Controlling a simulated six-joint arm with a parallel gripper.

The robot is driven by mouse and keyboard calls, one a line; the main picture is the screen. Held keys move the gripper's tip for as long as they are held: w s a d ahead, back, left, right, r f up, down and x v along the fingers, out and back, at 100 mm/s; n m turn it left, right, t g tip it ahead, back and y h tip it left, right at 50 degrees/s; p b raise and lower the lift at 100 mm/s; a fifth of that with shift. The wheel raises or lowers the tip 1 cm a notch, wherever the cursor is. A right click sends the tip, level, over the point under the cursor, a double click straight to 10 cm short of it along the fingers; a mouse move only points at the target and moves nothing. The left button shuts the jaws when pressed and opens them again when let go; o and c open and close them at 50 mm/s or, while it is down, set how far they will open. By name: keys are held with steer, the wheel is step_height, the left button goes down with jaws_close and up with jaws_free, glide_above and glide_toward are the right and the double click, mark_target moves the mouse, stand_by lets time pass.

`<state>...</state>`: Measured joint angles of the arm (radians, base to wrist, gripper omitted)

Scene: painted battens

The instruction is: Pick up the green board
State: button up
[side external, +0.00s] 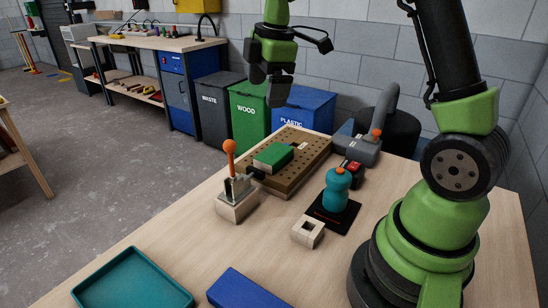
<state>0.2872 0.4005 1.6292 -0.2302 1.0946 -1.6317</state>
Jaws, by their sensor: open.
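The green board (273,157) is a short, flat green block. It lies on a brown drilled plate (312,148) towards the back of the wooden table. A toggle clamp (238,190) with an upright orange handle stands at its near left side; its black tip is close to the board, and I cannot tell whether they touch. My gripper (270,88) hangs in the air above and behind the board in the side external view, pointing down. It is open and empty, clear of the board.
A teal bottle-shaped tool (338,190) stands on a black pad right of the plate. A grey machine (358,148) is behind it. A small wooden block (308,232), a blue block (243,291) and a teal tray (133,280) are nearer. The table's left middle is clear.

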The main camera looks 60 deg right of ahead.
steer(key=w+d+f+n+g, duration=0.25)
steer(key=d+f+n, duration=0.35)
steer(key=f, duration=0.4)
glide_above(274, 152)
step_height(274, 152, down, 4)
steer(key=shift+a, duration=0.1)
steer(key=shift+f, duration=3.1)
steer(key=c, duration=1)
